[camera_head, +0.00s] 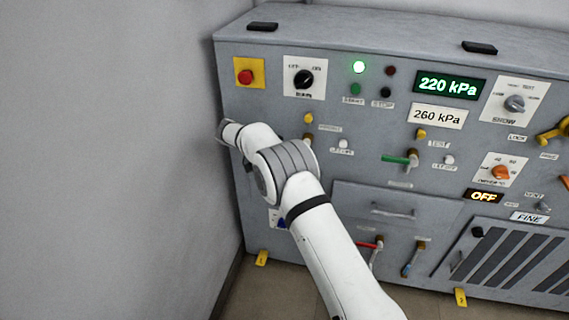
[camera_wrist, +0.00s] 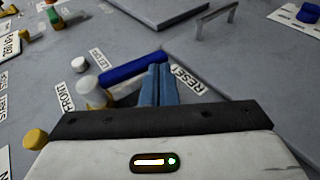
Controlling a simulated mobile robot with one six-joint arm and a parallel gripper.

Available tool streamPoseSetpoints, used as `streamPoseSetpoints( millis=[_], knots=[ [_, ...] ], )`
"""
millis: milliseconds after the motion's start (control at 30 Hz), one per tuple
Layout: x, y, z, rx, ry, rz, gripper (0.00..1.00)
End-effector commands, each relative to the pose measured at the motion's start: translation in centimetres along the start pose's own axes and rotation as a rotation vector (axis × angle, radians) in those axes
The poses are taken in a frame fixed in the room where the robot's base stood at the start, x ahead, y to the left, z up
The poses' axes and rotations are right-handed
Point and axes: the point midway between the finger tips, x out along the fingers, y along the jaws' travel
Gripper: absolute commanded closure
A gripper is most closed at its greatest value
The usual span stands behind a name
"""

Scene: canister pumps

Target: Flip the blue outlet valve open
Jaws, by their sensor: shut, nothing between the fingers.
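The blue valve lever (camera_wrist: 132,68) shows in the wrist view as a dark blue bar, slanting slightly up to the right. In the head view my white arm covers this lever and my fingers.
A yellow knob (camera_wrist: 35,139) and a white cap (camera_wrist: 78,64) flank the lever. A drawer handle (camera_wrist: 215,22) stands out beyond it. A separate blue-handled lever (camera_head: 411,262) and a red one (camera_head: 367,245) sit low on the grey cabinet. A wall (camera_head: 100,150) bounds the left.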

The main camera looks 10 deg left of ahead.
Motion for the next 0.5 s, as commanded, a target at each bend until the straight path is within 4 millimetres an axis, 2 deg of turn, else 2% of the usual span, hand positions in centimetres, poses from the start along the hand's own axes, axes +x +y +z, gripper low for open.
streamPoseSetpoints(
  millis=[100, 500],
  knots=[
    [0.8, -0.3, 0.2, 0.000, -0.001, 0.000, 1.00],
    [1.5, -0.2, 0.4, -0.002, 0.001, -0.001, 1.00]
  ],
)
